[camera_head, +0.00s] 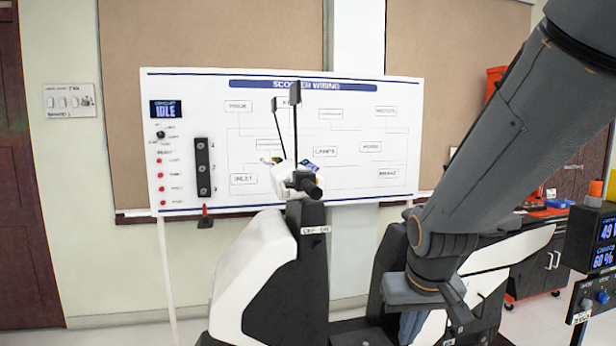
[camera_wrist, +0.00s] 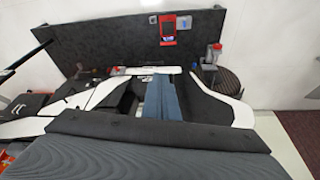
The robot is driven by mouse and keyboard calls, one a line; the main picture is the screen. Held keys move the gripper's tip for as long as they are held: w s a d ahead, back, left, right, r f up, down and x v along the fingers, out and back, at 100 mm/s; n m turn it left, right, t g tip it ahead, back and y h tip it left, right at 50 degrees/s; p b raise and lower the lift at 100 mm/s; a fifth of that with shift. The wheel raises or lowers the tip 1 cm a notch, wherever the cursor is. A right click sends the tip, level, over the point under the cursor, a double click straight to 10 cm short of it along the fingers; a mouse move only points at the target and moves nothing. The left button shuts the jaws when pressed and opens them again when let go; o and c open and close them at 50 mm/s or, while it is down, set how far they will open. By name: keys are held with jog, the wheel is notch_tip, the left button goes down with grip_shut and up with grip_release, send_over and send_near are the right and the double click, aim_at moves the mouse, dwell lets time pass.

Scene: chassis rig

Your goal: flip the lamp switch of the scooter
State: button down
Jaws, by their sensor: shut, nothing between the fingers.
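The scooter (camera_head: 255,265), white and dark grey, stands in the middle of the head view. Its handlebar head (camera_head: 300,182) has a dark grip, a small blue display and two mirror stalks. I cannot pick out a lamp switch on it; the details are too small. My gripper (camera_head: 411,326) hangs low to the right of the handlebar, over the scooter's body, with its blue-grey fingers partly seen. In the wrist view my gripper's fingers (camera_wrist: 159,80) lie together and empty, pointing over white and black scooter parts.
A scooter wiring board (camera_head: 400,100) stands behind, with an IDLE display (camera_head: 166,109) and a black switch strip (camera_head: 203,168). A control box (camera_head: 595,250) is at the right edge. The wrist view shows a dark panel (camera_wrist: 110,50) with a red device (camera_wrist: 176,29).

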jog(key=w+a+r+n+t+b, duration=0.1)
jog(key=w+a+r+t+b, duration=0.15)
jog(key=w+r+b, duration=0.35)
jog(key=w+a+r+t+y+b, duration=0.1)
jog(key=w+a+r, duration=0.25)
jog(key=w, duration=0.35)
jog(key=w+a+r+n+t+b, duration=0.1)
jog(key=w+a+r+t+b, duration=0.1)
jog(key=w+a+r+b, duration=0.4)
jog(key=w+a+r+t+y+b, duration=0.1)
jog(key=a+r+t+b, duration=0.1)
jog(key=r, duration=0.7)
jog(key=w+a+r+t+y+b, duration=0.2)
jog(key=a+r+t+b, duration=0.1)
jog(key=r, duration=0.7)
jog(key=shift+w+a+n+b, duration=0.15)
jog(key=shift+a+n+b, duration=0.25)
jog(key=shift+b, duration=0.6)
jog(key=shift+f, duration=0.1)
send_over(304, 170)
jog(key=s, duration=0.2)
jog(key=f, duration=0.1)
jog(key=d+f, duration=0.1)
jog(key=shift+w+f+p, duration=0.2)
jog(key=shift+f+p, duration=0.1)
notch_tip(304, 170, down, 3)
jog(key=shift+a+f+b, duration=0.1)
jog(key=shift+f+b, duration=0.2)
jog(key=shift+f, duration=0.15)
